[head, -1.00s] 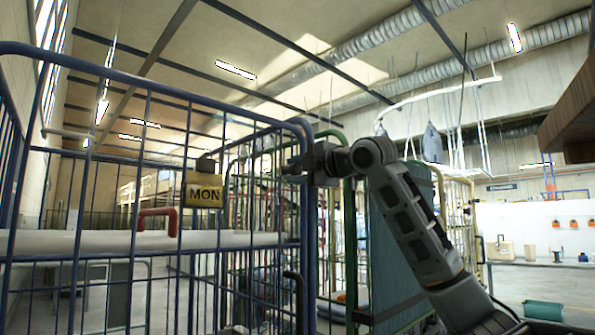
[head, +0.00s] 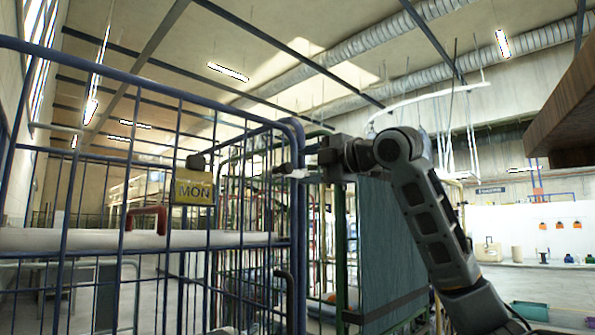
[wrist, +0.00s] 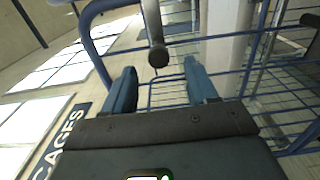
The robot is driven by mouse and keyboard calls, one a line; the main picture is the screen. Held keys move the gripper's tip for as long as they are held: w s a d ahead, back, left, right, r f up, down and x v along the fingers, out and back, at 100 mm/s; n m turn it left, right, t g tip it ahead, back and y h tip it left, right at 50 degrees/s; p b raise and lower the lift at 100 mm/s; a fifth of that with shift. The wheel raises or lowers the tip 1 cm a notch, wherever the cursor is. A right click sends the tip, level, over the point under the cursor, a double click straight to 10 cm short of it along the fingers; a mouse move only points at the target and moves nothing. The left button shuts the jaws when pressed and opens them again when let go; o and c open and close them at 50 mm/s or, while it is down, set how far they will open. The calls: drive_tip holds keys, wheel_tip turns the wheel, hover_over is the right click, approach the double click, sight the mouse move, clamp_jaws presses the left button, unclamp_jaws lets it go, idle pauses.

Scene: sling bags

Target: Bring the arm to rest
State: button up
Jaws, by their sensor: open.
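My arm is raised and bent at the right of the head view. My gripper (head: 283,172) points left, near the top right corner of a blue wire cage (head: 295,215). Its jaws are open, and I see nothing held between them. In the wrist view the two blue fingers (wrist: 161,84) are spread apart. A dark knob (wrist: 158,56) shows beyond the gap between them, with blue cage bars behind. I cannot tell exactly how far the fingers are from the cage.
A yellow "MON" tag (head: 193,192) and a red handle (head: 146,219) are on the cage. A green-framed cage with a blue-grey panel (head: 391,245) stands behind my arm. A brown wooden structure (head: 565,115) overhangs at upper right. Floor shows at lower right.

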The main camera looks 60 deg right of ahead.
drive_tip(key=shift+s+a, duration=0.1)
drive_tip(key=shift+s, duration=0.25)
drive_tip(key=shift+f, duration=0.1)
idle(0.3)
